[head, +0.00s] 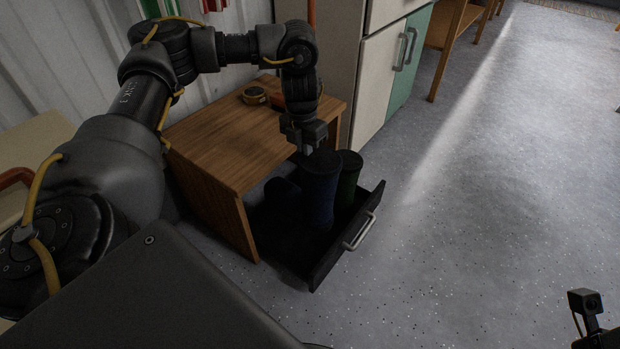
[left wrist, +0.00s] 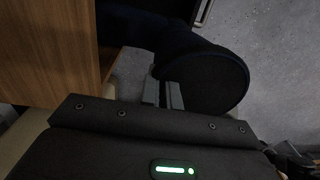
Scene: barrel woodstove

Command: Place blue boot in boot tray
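A dark blue boot (head: 320,190) stands upright in the black boot tray (head: 330,262), which looks like a drawer with a metal handle. Another dark blue boot shape (head: 282,194) is low to its left, partly in shadow. My left gripper (head: 307,148) points down at the upper left of the tall boot's shaft. In the left wrist view a boot's round dark top (left wrist: 208,83) is right beside the fingers (left wrist: 163,93) and partly covers them. I cannot tell whether they pinch it. Part of my right arm's end (head: 587,305) shows at the lower right; its fingers are unclear.
A green boot (head: 348,180) stands right of the blue one. A wooden bench (head: 235,140) stands behind and left of the tray, with a small round item (head: 254,96) on top. A white and green cabinet (head: 385,75) is behind. The floor to the right is clear.

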